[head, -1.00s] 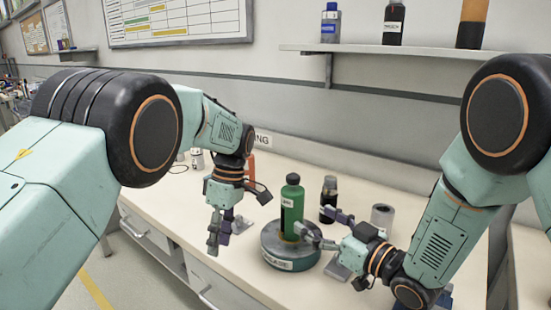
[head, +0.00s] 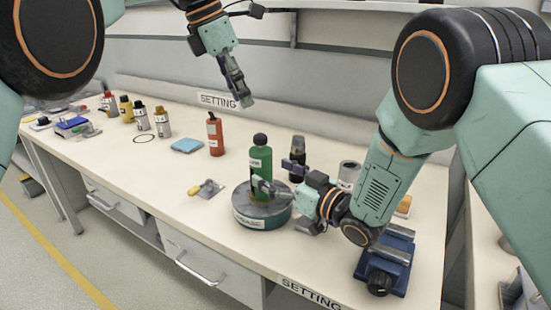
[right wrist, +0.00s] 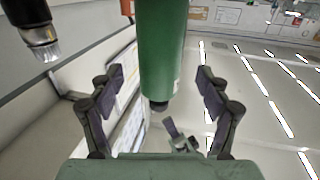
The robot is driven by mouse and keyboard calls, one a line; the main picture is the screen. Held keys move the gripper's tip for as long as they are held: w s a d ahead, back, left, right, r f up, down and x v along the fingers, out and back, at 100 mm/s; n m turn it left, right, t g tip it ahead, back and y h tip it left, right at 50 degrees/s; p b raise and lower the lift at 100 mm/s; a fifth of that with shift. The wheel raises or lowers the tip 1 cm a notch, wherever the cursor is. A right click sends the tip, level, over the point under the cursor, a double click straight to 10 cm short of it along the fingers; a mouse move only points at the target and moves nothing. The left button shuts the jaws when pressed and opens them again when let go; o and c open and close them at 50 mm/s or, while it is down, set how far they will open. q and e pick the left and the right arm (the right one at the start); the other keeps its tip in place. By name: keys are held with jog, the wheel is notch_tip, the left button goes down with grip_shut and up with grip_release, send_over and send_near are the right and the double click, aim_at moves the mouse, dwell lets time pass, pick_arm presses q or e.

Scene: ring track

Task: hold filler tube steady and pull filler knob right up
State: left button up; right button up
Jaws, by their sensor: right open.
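The green filler tube (head: 260,160) stands upright on a round grey-green base (head: 263,222), with a black knob (head: 260,140) on its top. My right gripper (head: 277,178) reaches the tube from the right, low on its body. In the right wrist view its open fingers (right wrist: 160,78) stand on either side of the tube (right wrist: 162,45), with visible gaps; the black knob (right wrist: 159,105) shows at the tube's end. My left gripper (head: 240,90) hangs in the air above the table, up and left of the knob and apart from it. Its finger opening is unclear.
A dark bottle (head: 298,150) and a grey roll (head: 348,175) stand behind my right gripper. A blue fixture (head: 385,262) sits at the front right.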

aim_at(270, 171)
jog(key=shift+x, duration=2.2)
